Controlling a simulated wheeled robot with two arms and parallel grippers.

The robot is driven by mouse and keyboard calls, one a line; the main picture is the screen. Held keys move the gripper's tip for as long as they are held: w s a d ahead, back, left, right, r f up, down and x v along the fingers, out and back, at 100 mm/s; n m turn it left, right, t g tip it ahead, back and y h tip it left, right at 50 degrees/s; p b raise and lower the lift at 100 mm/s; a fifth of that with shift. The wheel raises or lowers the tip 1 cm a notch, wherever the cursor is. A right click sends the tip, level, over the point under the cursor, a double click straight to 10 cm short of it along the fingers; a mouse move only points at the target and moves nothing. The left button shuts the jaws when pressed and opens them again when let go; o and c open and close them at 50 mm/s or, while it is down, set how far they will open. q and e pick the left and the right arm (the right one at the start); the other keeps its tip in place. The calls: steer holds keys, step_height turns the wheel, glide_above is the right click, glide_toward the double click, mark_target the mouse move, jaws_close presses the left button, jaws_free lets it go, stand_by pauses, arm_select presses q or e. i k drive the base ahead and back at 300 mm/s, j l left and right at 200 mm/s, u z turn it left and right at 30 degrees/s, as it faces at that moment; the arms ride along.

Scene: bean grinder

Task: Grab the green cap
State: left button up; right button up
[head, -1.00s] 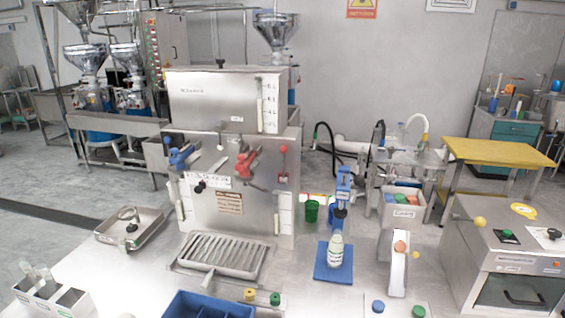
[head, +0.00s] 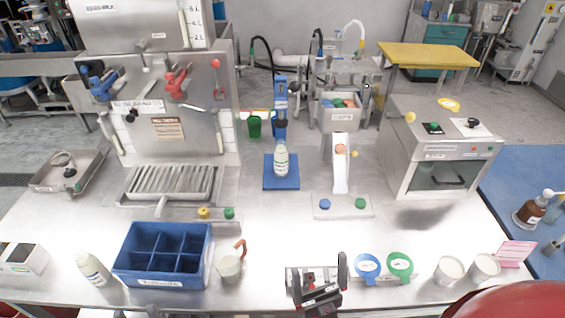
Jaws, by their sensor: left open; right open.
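My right gripper (head: 319,279) is at the bottom centre, left of both caps. Its dark fingers are spread, nothing shows between them, and it does not touch the green cap. My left gripper is not in view.
Two white cups (head: 449,270) and a pink sign (head: 516,254) stand right of the caps. A blue divided tray (head: 120,262) and a small jug (head: 230,268) are to the left.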

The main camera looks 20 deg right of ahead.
mark_target(360, 203)
steer(key=z, duration=1.15)
